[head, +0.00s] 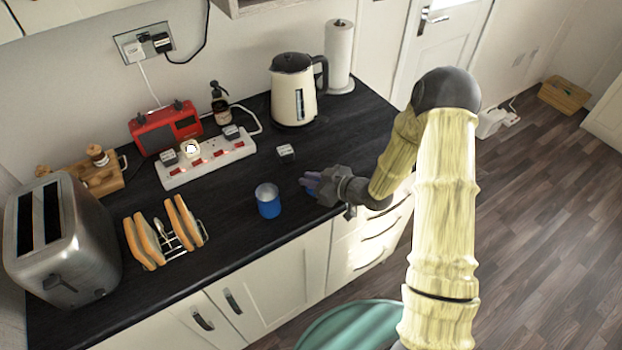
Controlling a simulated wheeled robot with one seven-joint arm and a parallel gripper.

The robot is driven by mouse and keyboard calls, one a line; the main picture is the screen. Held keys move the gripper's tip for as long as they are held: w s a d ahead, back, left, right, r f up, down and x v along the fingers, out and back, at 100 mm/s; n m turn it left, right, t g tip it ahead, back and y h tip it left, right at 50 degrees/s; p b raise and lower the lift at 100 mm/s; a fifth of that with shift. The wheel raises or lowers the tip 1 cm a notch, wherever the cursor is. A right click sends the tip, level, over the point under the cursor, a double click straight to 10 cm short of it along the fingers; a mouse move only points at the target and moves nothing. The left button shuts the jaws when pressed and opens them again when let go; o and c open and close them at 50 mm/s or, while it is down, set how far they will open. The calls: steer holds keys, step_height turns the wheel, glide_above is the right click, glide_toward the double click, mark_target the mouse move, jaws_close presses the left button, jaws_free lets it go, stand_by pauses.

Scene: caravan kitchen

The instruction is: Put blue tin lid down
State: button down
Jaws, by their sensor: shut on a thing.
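The blue tin (269,209) stands upright on the dark worktop near its front edge, with its pale, open top showing. My gripper (312,184) is just right of the tin, apart from it and low over the worktop. It is shut on the blue tin lid, of which only a small bluish part shows between the fingers. The fingers hide most of the lid, and I cannot tell whether it touches the worktop.
A small plug (286,151) lies behind my gripper. A white power strip (206,160), red radio (166,129) and cream kettle (293,92) stand farther back. A toast rack (178,247) and steel toaster (62,240) are left. Some worktop (350,130) right of the kettle is clear.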

steer(key=shift+f, duration=0.15)
steer(key=c, duration=1.4)
jaws_free()
steer(key=shift+r, duration=0.2)
steer(key=b+v, duration=0.1)
steer(key=v, duration=1.1)
steer(key=shift+f+b, duration=0.1)
steer(key=shift+b, duration=0.2)
steer(key=shift+w, duration=0.1)
